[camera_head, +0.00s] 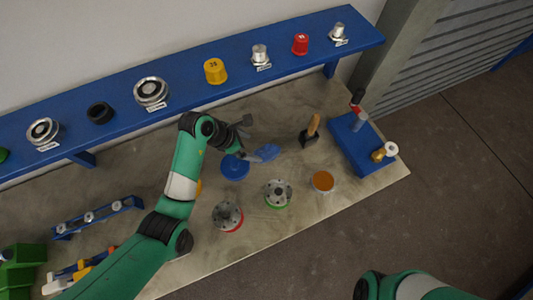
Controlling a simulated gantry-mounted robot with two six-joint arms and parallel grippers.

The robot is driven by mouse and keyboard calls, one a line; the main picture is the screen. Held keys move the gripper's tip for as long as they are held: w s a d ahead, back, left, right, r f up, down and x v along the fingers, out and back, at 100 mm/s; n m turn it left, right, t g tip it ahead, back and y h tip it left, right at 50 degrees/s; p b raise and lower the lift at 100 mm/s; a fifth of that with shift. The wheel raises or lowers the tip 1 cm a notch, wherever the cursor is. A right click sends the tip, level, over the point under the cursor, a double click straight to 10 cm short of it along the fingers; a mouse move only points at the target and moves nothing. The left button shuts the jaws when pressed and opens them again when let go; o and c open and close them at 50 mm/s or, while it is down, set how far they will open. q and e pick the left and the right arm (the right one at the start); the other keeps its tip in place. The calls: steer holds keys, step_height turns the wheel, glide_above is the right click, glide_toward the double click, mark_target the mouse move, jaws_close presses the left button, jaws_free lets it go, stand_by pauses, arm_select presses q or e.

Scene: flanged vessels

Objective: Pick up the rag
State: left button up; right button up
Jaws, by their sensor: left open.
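Two flanged vessels (278,193) (228,216) and an orange-filled cup (323,181) stand in front. A wooden-handled brush (311,130) and blue stand (357,142) are to the right. A blue shelf (190,80) with several caps runs behind. Tools and green bins (20,270) are at left.

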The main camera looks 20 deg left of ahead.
mark_target(265, 151)
arm_select(q)
steer(key=b+x, duration=0.1)
steer(key=x, duration=0.2)
steer(key=shift+w+d+f, duration=0.2)
steer(key=shift+f, duration=0.1)
steer(key=b+x, duration=0.2)
steer(key=x, duration=0.3)
steer(key=shift+d+f+b, duration=0.1)
steer(key=shift+d+b, duration=0.05)
steer(key=shift+b, duration=0.25)
steer(key=c, duration=1.4)
steer(key=shift+r+p, duration=0.45)
steer(key=shift+r, duration=0.25)
steer(key=r+p, duration=0.1)
steer(key=r, duration=0.1)
steer(key=s+r+p, duration=0.1)
steer(key=r+p, duration=0.1)
steer(key=shift+s+r, duration=0.2)
steer(key=shift+r, duration=0.15)
steer(key=s+r+p, duration=0.4)
steer(key=s+r, duration=0.3)
steer(key=s, duration=0.5)
steer(key=shift+s+p, duration=0.3)
